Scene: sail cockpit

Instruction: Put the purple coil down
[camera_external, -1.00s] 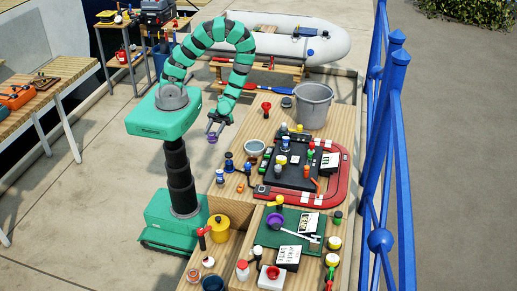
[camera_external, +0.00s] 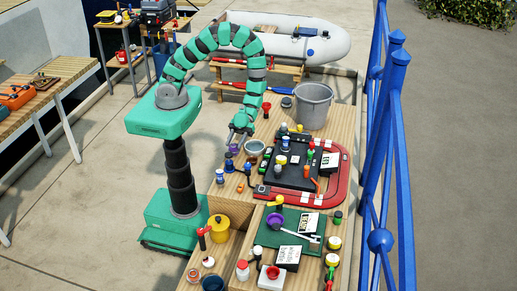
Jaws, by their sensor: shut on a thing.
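The purple coil (camera_external: 234,149) is small in the external view and hangs at the tips of my gripper (camera_external: 236,140). My gripper points down and is shut on the coil. It is over the left edge of the wooden table (camera_external: 262,112), near a dark blue item (camera_external: 229,166) and left of a grey bowl (camera_external: 255,147). I cannot tell how high the coil is above the tabletop. The fingers are too small to see in detail.
A grey bucket (camera_external: 314,105) and a red funnel-like item (camera_external: 266,107) stand toward the back of the table. A black board (camera_external: 290,170) with several bottles lies to the right inside a red frame. Bare wood shows at the far left part of the tabletop.

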